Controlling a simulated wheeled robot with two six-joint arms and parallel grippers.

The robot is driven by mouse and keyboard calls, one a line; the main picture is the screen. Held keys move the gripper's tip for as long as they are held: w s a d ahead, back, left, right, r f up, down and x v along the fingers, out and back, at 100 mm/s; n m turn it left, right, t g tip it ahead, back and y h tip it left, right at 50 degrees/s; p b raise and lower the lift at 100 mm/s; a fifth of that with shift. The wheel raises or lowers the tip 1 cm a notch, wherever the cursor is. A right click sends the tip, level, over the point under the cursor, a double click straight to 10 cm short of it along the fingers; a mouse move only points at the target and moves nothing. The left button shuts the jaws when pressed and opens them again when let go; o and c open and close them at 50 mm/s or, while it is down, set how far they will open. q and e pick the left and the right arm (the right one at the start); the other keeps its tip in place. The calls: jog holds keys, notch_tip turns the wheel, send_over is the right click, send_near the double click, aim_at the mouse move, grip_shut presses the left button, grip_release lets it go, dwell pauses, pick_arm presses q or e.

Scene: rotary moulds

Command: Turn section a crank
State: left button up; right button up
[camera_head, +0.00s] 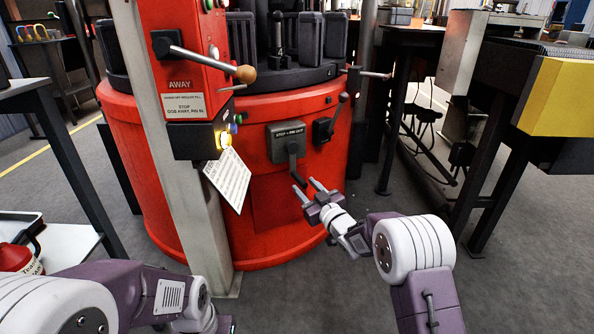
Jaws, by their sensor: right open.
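A grey crank box (286,143) with a small label is mounted on the front of the red round machine. Its dark crank arm (293,166) hangs downward, its lower end close to my right gripper's fingertips. A smaller black box with a lever (323,130) sits to its right. I cannot read a section letter on either. My right gripper (304,185) is open, pointing up and left at the crank's lower end; I cannot tell whether it touches it. My left arm (130,290) reaches in at lower left; its gripper fingers do not show.
A grey post with a red control box (190,85), a lever with a wooden knob (245,74) and a hanging paper card (228,180) stands left of the crank. A table with a yellow end (560,98) is at right. Grey floor is open at lower right.

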aim_at(296, 177)
jog(key=p+x, duration=0.2)
jog(key=x, duration=0.1)
jog(key=p+x, duration=0.1)
jog(key=shift+w+a+r, duration=0.15)
jog(key=shift+r, duration=0.2)
jog(key=shift+w+a+f+b, duration=0.25)
jog(key=shift+w+f+b, duration=0.25)
jog(key=shift+b, duration=0.15)
jog(key=shift+w+a+r, duration=0.15)
jog(key=shift+w+a, duration=0.1)
jog(key=shift+w, duration=0.25)
pick_arm(q)
notch_tip(296, 177, up, 3)
jog(key=shift+r, duration=0.1)
pick_arm(e)
grip_shut()
